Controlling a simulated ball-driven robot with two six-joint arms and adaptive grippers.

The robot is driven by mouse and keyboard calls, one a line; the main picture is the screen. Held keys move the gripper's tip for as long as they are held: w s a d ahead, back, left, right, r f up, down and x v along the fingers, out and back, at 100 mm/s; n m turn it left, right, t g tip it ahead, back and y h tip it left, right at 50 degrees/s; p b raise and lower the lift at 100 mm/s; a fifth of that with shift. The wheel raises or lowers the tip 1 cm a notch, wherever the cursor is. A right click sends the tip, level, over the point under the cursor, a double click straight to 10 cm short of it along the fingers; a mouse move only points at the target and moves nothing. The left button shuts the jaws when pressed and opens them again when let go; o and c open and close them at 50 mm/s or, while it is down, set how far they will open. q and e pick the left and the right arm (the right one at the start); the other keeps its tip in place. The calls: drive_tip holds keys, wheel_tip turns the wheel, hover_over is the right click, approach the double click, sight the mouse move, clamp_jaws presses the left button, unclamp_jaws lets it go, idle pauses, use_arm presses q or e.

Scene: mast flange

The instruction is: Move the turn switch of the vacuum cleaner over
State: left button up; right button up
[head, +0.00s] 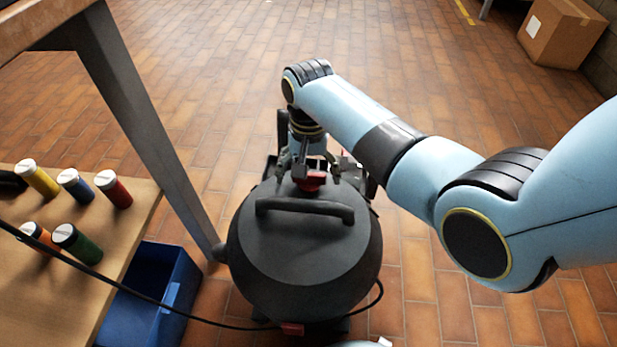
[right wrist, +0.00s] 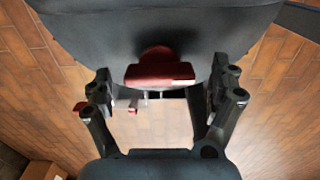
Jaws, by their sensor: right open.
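The vacuum cleaner (head: 305,245) is a round dark grey canister with a black handle on top, standing on the floor in the middle of the head view. Its red turn switch (head: 310,181) is at the top edge, beyond the handle. In the right wrist view the switch (right wrist: 158,73) is a red knob with a bar lying roughly crosswise. My right gripper (head: 311,172) is at the switch. In the wrist view its open fingers (right wrist: 161,88) stand on either side of the bar, with gaps at both ends. My left gripper is not in view.
A wooden bench (head: 95,245) with several coloured cylinders and a grey metal leg (head: 140,115) stands at left. A blue bin (head: 150,290) is below it. A black cable runs from the bench past the vacuum. A cardboard box (head: 562,32) is far right. The tiled floor behind is clear.

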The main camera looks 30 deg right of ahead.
drive_tip(key=shift+f, duration=0.1)
drive_tip(key=shift+c, duration=0.4)
drive_tip(key=c, duration=1.1)
